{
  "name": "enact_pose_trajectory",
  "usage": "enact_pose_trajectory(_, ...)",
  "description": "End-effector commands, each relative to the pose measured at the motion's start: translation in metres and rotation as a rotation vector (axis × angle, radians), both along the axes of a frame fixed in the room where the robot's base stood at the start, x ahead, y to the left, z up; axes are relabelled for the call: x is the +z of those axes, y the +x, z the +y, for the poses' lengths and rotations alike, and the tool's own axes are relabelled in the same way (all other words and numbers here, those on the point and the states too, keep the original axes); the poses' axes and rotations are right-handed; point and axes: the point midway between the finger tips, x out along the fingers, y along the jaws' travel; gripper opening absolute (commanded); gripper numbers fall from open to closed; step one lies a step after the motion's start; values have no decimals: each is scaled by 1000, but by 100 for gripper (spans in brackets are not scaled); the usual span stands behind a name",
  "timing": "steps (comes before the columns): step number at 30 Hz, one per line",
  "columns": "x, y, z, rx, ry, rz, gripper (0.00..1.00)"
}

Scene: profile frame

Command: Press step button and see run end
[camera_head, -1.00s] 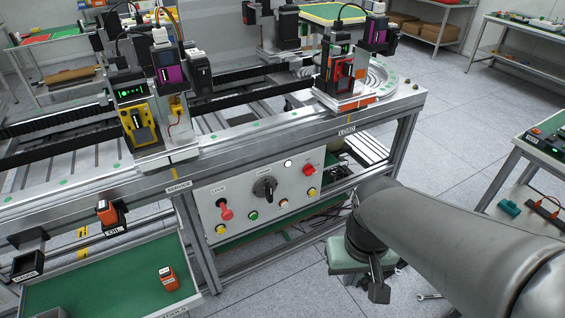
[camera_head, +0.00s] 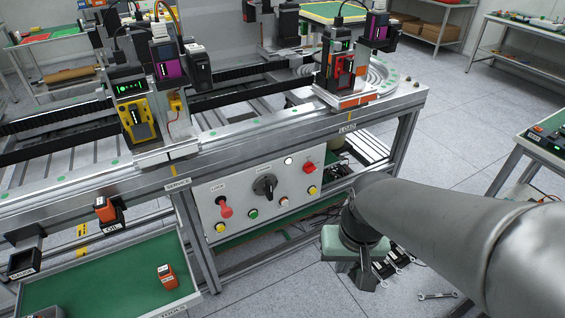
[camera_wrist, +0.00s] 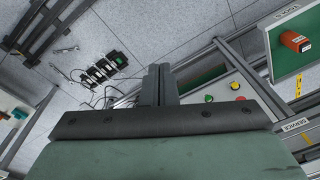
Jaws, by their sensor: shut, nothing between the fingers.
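The grey control panel (camera_head: 240,212) hangs under the front rail of the machine frame. It carries a red lock handle (camera_head: 225,207), a black rotary knob (camera_head: 265,187), a white round lamp or button (camera_head: 288,161) and a red button (camera_head: 309,168). Along its lower part are a green button (camera_head: 253,214), a pale orange button (camera_head: 283,202) and yellow buttons (camera_head: 220,228). The small labels are unreadable, so I cannot tell which is step. My gripper (camera_head: 366,283) is shut and empty, right of the panel and apart from it. In the wrist view its fingers (camera_wrist: 157,85) point past the panel's buttons.
A green-lined tray (camera_head: 100,275) with an orange block (camera_head: 167,276) stands at lower left. Black devices with cables (camera_head: 388,266) and a wrench (camera_head: 437,295) lie on the floor behind my gripper. A workbench (camera_head: 540,150) stands at right.

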Motion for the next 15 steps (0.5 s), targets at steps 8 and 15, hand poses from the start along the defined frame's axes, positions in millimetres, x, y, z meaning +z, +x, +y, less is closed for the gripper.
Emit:
enact_pose_trajectory(8,-98,100,23,-248,106,-161,0)
enact_pose_trajectory(15,-184,185,28,-498,137,-339,0)
